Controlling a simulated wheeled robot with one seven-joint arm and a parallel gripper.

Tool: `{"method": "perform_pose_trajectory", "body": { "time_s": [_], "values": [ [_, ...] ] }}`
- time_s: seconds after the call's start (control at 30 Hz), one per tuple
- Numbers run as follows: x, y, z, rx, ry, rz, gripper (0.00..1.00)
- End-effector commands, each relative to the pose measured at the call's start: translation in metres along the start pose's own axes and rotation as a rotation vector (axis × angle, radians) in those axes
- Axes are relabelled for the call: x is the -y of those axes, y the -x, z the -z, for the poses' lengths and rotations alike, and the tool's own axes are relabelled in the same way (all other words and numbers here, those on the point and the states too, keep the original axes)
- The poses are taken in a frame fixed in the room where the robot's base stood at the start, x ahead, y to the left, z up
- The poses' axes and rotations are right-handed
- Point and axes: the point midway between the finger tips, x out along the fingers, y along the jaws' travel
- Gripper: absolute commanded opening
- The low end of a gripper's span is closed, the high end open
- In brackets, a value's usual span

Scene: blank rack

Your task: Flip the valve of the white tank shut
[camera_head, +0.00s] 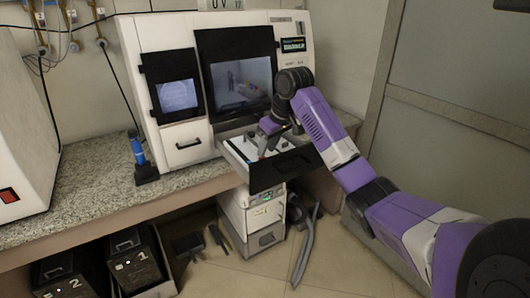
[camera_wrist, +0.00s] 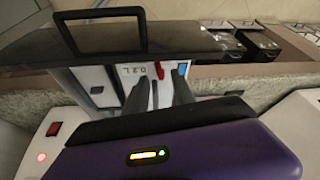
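I cannot tell which of these, if any, is the white tank's valve. My gripper (camera_head: 264,152) reaches down into the drawer from above. In the wrist view its two dark fingers (camera_wrist: 157,88) are apart, with the red piece showing between them. Whether they touch it is unclear.
The white machine (camera_head: 184,138) stands on a speckled counter (camera_head: 95,190), with a blue tool (camera_head: 138,150) in a black stand at left. Below are black numbered bins (camera_head: 135,262) and a white unit (camera_head: 262,213). The drawer's black handle (camera_wrist: 97,31) rises close by.

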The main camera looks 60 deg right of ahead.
Motion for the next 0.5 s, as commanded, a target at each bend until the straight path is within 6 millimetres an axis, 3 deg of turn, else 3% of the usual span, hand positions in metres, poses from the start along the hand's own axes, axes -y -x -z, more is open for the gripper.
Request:
{"method": "perform_pose_trajectory", "body": {
  "time_s": [0.2,0.5],
  "values": [
    [0.0,-0.021,0.0,-0.001,0.0,-0.001,0.31],
    [0.0,-0.024,0.001,-0.002,0.0,-0.001,0.31]
  ]
}}
